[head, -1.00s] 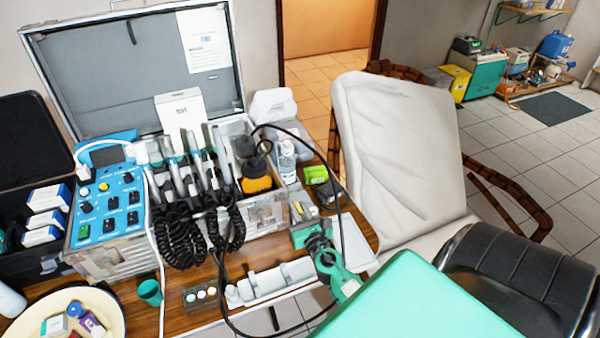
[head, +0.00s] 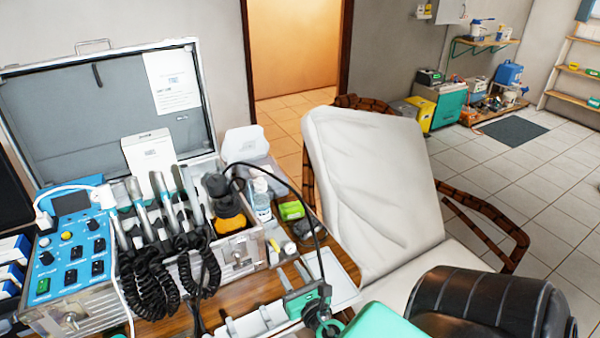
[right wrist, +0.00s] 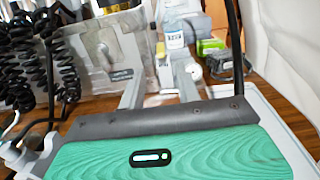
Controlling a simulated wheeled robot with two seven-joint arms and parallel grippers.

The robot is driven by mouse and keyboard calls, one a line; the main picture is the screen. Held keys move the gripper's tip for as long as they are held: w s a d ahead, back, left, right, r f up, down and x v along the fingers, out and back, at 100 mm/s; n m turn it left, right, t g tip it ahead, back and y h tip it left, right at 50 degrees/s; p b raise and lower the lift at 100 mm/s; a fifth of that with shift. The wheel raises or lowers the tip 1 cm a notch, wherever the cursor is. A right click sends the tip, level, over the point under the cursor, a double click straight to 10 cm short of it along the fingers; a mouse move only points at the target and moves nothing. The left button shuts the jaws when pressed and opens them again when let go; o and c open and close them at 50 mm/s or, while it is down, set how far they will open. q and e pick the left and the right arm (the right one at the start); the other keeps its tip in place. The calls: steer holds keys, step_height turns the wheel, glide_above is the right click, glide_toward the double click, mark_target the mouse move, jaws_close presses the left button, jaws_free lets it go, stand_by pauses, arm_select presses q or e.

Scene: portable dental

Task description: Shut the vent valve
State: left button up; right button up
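No part that I can clearly tell as the vent valve shows. A small machine with white and red parts (head: 512,94) stands on a low wooden stand at the far right of the head view, too small to make out a valve. My right gripper (head: 293,273) is low in the head view, over the front right of the table, far from that machine. In the right wrist view its two grey fingers (right wrist: 158,75) stand apart with nothing between them. My left gripper is not in view.
A dental case with a blue control panel (head: 75,250), coiled black cords (head: 150,285) and handpieces fills the table at left.

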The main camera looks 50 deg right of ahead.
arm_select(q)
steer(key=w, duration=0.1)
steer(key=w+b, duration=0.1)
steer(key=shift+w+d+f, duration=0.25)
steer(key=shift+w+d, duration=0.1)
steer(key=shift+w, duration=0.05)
arm_select(e)
steer(key=v, duration=0.4)
steer(key=shift+s+a, duration=0.1)
steer(key=shift+s, duration=0.15)
